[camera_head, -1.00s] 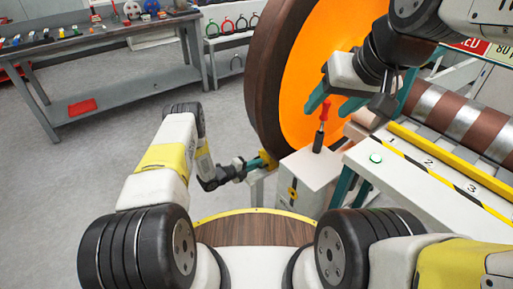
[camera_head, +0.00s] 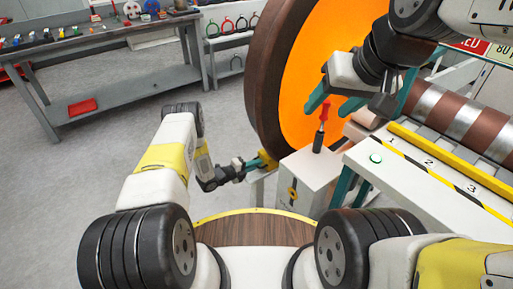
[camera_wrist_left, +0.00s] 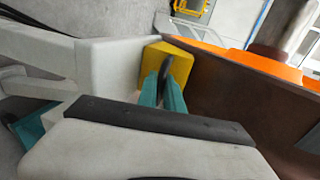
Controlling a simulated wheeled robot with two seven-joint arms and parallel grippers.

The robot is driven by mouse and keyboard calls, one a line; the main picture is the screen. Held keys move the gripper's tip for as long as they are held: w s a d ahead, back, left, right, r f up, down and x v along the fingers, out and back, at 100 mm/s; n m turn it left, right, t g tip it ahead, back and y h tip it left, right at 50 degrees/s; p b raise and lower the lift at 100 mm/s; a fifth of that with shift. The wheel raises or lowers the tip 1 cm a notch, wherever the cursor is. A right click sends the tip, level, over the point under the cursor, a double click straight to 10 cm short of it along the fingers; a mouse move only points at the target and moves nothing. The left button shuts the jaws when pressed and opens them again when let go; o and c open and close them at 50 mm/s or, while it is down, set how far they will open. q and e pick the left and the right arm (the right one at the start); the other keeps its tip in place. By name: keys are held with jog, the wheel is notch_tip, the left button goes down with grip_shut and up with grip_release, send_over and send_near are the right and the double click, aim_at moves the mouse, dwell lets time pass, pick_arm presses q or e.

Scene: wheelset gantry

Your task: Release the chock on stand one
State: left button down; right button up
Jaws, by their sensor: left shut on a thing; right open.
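A yellow chock (camera_head: 267,160) sits low against the rim of the large orange-faced wheel (camera_head: 318,70). My left gripper (camera_head: 256,165) reaches it from the left and is shut on it. In the left wrist view the yellow chock (camera_wrist_left: 170,62) lies beside the brown wheel rim, and the teal fingers of my left gripper (camera_wrist_left: 168,75) close on a dark part at it. A white box stand (camera_head: 312,178) carries an upright lever with a red handle (camera_head: 324,112). My right gripper (camera_head: 335,104) is open, its teal fingers above and around the lever's side, apart from it as far as I can tell.
A white bench with numbers 1, 2, 3 and a green button (camera_head: 376,157) stands at the right. A striped axle (camera_head: 465,115) lies behind it. A grey workbench (camera_head: 120,75) with small tools stands at the back left. The floor between is clear.

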pick_arm(q)
jog(key=s+a, duration=0.2)
jog(key=a, duration=0.1)
jog(key=s+a, duration=0.1)
jog(key=a, duration=0.1)
jog(key=shift+s+f, duration=0.1)
jog(key=shift+s, duration=0.2)
jog(key=c, duration=1.5)
grip_release()
jog(key=shift+a, duration=0.1)
jog(key=v, duration=0.7)
jog(key=shift+s+a, duration=0.25)
